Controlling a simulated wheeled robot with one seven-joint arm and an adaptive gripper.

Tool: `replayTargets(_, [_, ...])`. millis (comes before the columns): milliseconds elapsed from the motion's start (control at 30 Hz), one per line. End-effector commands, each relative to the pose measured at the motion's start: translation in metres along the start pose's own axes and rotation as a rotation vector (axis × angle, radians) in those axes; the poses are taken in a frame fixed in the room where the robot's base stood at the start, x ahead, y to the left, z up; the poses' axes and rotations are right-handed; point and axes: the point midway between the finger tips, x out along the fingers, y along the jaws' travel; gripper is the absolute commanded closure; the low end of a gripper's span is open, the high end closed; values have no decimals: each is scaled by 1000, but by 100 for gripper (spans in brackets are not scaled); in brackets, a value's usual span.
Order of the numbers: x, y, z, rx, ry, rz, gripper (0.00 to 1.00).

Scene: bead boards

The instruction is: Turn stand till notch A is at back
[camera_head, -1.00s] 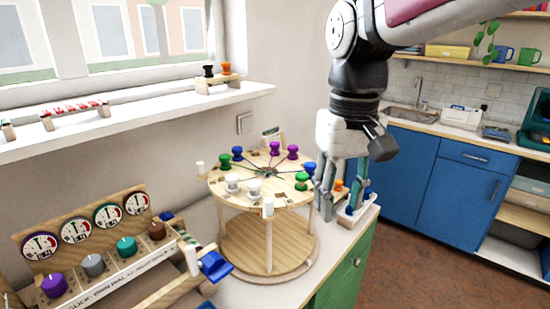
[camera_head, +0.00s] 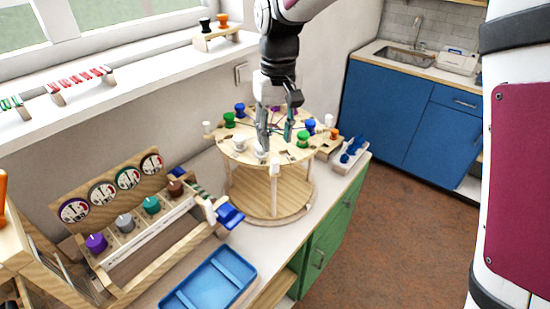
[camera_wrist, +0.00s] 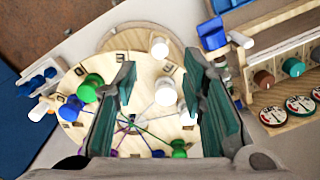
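The stand (camera_head: 232,152) is a round two-tier wooden turntable on the counter. Its top disc carries green, blue and white spools and has notches at its rim; it also shows in the wrist view (camera_wrist: 72,132). Small dark letters show by some notches, but I cannot make out which is A. My gripper (camera_head: 276,138) points down over the top disc, in front of its centre. In the wrist view my gripper (camera_wrist: 160,65) is open, its teal pads well apart. A white spool (camera_wrist: 165,92) shows between the fingers; I cannot tell whether they touch anything.
A dial board (camera_head: 125,190) stands left of the stand, with a blue tray (camera_head: 212,280) in front. A small rack with blue pieces (camera_head: 350,152) is close at the stand's right. A window shelf (camera_head: 130,88) runs along the wall behind. Blue cabinets (camera_head: 400,115) stand at the right.

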Motion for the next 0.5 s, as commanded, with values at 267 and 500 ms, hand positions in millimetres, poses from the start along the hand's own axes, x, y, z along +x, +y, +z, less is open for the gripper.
replayTargets(267, [52,0,2,0,-4,0,62])
replayTargets(500, [76,0,0,1,0,0,62])
